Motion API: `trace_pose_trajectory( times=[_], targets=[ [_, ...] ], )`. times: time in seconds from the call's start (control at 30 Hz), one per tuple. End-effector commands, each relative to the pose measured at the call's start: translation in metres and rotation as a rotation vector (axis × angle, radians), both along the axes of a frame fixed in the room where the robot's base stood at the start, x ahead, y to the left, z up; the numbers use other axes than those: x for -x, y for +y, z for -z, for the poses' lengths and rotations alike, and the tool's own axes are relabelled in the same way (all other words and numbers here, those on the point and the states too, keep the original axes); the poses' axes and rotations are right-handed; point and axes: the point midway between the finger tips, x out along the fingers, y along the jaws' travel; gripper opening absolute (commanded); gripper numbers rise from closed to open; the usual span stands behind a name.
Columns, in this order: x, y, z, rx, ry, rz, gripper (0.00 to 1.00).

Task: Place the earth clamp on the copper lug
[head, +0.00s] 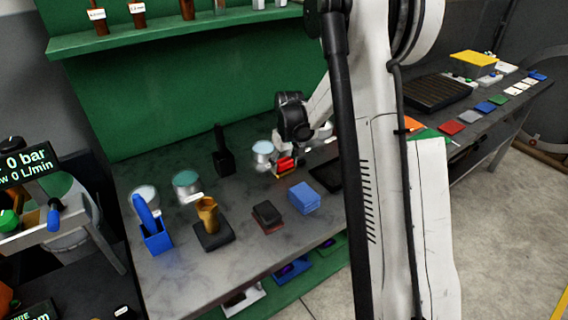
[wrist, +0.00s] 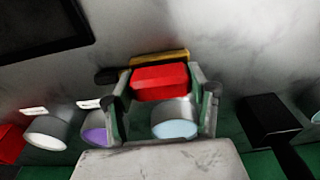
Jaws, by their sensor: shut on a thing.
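My gripper (wrist: 160,95) is shut on a red block (wrist: 160,82) with a yellow part behind it in the wrist view. In the head view the red block (head: 286,163) is at my gripper, low over the grey bench; I cannot tell whether it touches the bench. It may be the earth clamp, but its shape is not clear. A copper-coloured upright piece (head: 208,212) stands on a dark base (head: 214,237) at the front left of the bench, apart from my gripper. It looks like the copper lug.
A light-blue-topped can (wrist: 174,122) is close by my fingers. A black upright tool (head: 224,155), a teal-topped can (head: 187,185), a blue holder (head: 157,239), a dark stack (head: 267,214) and a blue block (head: 304,197) stand on the bench (head: 180,275). My arm hides part of the right side.

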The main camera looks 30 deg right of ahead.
Motion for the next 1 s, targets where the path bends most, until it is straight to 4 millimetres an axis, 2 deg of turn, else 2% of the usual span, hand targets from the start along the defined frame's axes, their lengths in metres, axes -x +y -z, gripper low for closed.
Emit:
trace_pose_trajectory(
  times=[0.17, 0.2, 0.3, 0.7, 0.87, 1.0],
  targets=[
    [0.0, 0.0, 0.004, 0.0, 0.0, 0.0, 0.05],
    [0.0, 0.0, 0.003, 0.0, 0.0, 0.0, 0.57],
    [0.0, 0.0, 0.003, 0.0, 0.0, 0.0, 0.7],
    [0.0, 0.0, -0.002, 0.0, 0.0, 0.0, 0.72],
    [0.003, 0.0, -0.023, 0.0, 0.0, 0.0, 0.72],
    [0.007, -0.001, -0.051, 0.0, 0.0, 0.0, 0.72]
  ],
)
